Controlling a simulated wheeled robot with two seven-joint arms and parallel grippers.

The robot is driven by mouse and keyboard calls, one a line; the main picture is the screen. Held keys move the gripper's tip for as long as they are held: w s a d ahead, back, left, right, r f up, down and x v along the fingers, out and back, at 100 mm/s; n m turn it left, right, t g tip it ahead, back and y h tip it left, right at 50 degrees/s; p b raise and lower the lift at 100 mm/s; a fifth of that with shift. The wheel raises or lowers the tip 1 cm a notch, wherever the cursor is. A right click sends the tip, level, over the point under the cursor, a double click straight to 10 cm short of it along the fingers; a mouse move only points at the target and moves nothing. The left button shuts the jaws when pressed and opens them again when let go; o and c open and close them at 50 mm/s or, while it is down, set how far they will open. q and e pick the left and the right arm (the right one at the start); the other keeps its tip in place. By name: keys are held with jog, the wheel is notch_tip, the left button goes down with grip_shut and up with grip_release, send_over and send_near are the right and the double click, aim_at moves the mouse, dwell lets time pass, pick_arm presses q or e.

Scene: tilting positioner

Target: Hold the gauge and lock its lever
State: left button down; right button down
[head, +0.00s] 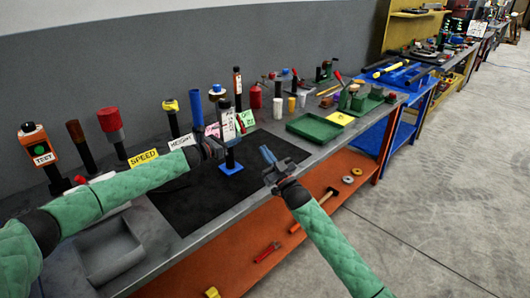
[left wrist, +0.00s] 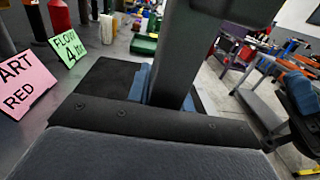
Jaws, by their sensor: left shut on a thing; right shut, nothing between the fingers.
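The gauge appears to be the dark upright post (head: 229,120) with a pale label on its side. My left gripper (head: 222,147) is shut on the post from the left. In the left wrist view the grey post (left wrist: 174,60) rises close in front of the camera, with blue parts at its foot. My right gripper (head: 267,156) is shut and empty, to the right of the post and apart from it. I cannot make out the lever.
The black mat (head: 185,205) lies on the grey bench. Behind it stand several posts and signs, including a yellow SPEED sign (head: 143,158) and a pink sign (left wrist: 22,84). A green tray (head: 314,128) is at the right. A grey bin (head: 108,250) sits at the near left.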

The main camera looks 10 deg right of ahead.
pick_arm(q)
jog(key=c, duration=1.2)
grip_release()
jog(key=shift+r, duration=0.1)
jog(key=shift+o, duration=0.2)
